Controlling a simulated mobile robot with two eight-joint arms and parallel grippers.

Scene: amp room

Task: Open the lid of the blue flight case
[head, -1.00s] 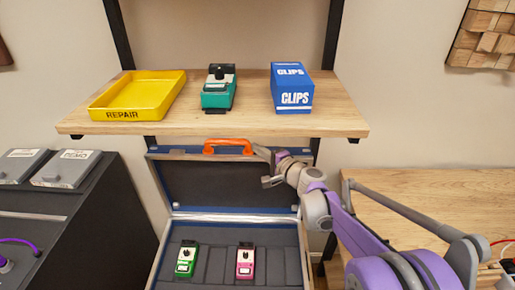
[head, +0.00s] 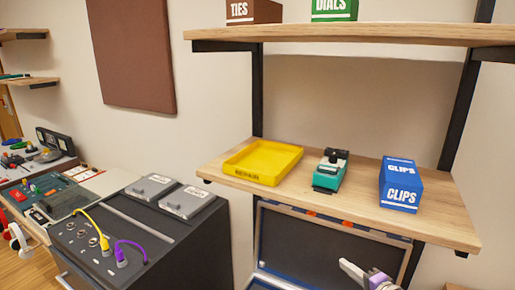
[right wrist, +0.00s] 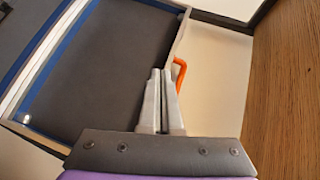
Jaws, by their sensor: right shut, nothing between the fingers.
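The blue flight case stands open below the lower shelf; its lid (head: 325,248) is raised, with the dark lining facing me. Most of the case's base is below the picture in the head view. The orange handle (head: 345,224) is partly hidden under the shelf edge; it also shows in the right wrist view (right wrist: 179,76). My right gripper (head: 347,266) is in front of the lid's lower right part in the head view. In the right wrist view its fingers (right wrist: 160,80) are shut and empty, near the lid's rim and the handle. My left gripper is out of view.
The lower shelf (head: 433,214) overhangs the lid and holds a yellow tray (head: 262,162), a green pedal (head: 330,170) and a blue CLIPS box (head: 400,185). A dark cabinet (head: 195,240) with cables stands left of the case.

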